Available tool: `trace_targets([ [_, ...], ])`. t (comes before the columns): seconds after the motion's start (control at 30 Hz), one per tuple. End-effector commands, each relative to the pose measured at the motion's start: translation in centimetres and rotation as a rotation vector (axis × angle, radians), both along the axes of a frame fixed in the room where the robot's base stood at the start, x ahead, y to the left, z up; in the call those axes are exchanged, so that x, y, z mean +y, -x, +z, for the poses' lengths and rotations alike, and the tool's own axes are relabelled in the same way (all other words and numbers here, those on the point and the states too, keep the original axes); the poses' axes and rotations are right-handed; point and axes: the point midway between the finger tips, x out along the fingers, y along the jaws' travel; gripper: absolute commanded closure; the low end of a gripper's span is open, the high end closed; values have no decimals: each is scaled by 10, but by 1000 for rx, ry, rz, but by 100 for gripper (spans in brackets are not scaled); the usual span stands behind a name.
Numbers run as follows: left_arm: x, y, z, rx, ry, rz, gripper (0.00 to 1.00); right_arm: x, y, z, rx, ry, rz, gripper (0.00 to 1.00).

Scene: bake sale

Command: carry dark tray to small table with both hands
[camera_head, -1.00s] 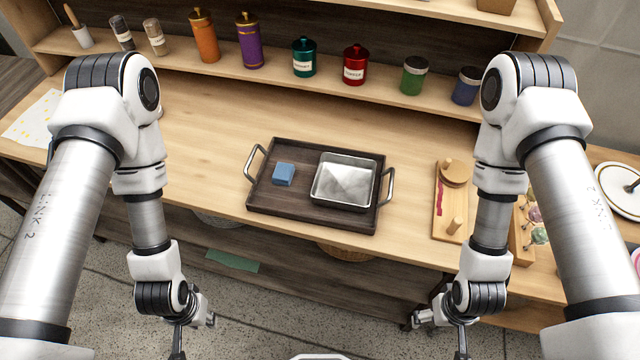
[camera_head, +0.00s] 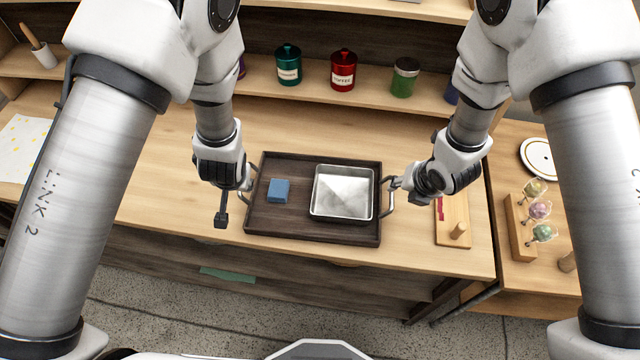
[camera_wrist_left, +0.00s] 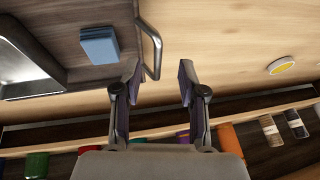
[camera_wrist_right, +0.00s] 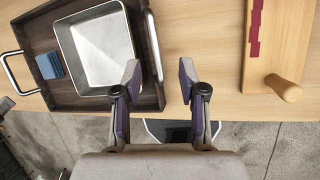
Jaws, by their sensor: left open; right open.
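The dark tray (camera_head: 290,225) lies flat on the wooden counter, with a metal handle at each end. It holds a blue block (camera_head: 279,190) and a square metal pan (camera_head: 343,192). My left gripper (camera_head: 236,198) is open at the tray's left handle; in the left wrist view this handle (camera_wrist_left: 154,45) runs into the gap between the fingers (camera_wrist_left: 160,75). My right gripper (camera_head: 403,184) is open at the right handle (camera_head: 389,200). In the right wrist view the right handle (camera_wrist_right: 155,55) shows just beyond the gap between the fingers (camera_wrist_right: 158,76). Neither gripper holds anything.
A wooden board with a peg (camera_head: 452,222) lies right of the tray. A lower wooden surface (camera_head: 550,275) adjoins at the right, with a holder of colored balls (camera_head: 521,228) and a white plate (camera_head: 538,158). Jars, including a red one (camera_head: 343,70), stand on the shelf behind.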

Motion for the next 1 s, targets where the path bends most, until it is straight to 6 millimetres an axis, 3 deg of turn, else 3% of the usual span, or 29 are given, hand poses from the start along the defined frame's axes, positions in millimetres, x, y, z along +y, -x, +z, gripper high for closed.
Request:
trace_targets([
  [0.1,-4,-9,8,-18,-6,-6,59,4,-9,8,-37,52,129,59],
  [0.43,-4,-10,5,-16,-5,-4,59,4,-10,5,-36,55,135,59],
  [0.83,5,-32,-49,-14,-3,-2,59,13,-33,-49,-35,53,132,59],
  [1.0,8,-39,-62,-16,-5,-4,59,15,-38,-62,-36,54,132,59],
])
